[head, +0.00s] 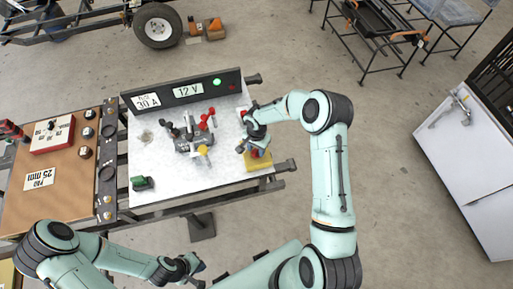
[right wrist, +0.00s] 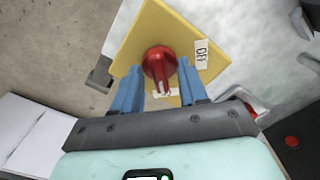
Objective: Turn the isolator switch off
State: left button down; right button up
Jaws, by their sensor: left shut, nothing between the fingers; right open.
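The isolator switch is a red rotary knob (right wrist: 160,64) on a yellow plate (right wrist: 143,30); in the head view the plate (head: 259,164) is at the table's right front corner. The knob's handle points down in the right wrist view, toward a white label (right wrist: 172,92) that I cannot read. An "OFF" label (right wrist: 201,53) is on the plate's right side. My right gripper (right wrist: 158,72) is open, with its blue fingers on either side of the knob; I see no clear contact. My left gripper (head: 193,272) is shut and empty, away from the table at the front.
The white table (head: 165,186) holds a grey device (head: 190,144) with red and yellow parts and a green block (head: 142,183). A dark panel (head: 150,89) along the back reads "30 A" and "12 V", with a lit green lamp (head: 217,82). A brown bench (head: 65,205) adjoins left.

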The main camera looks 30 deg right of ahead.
grip_shut()
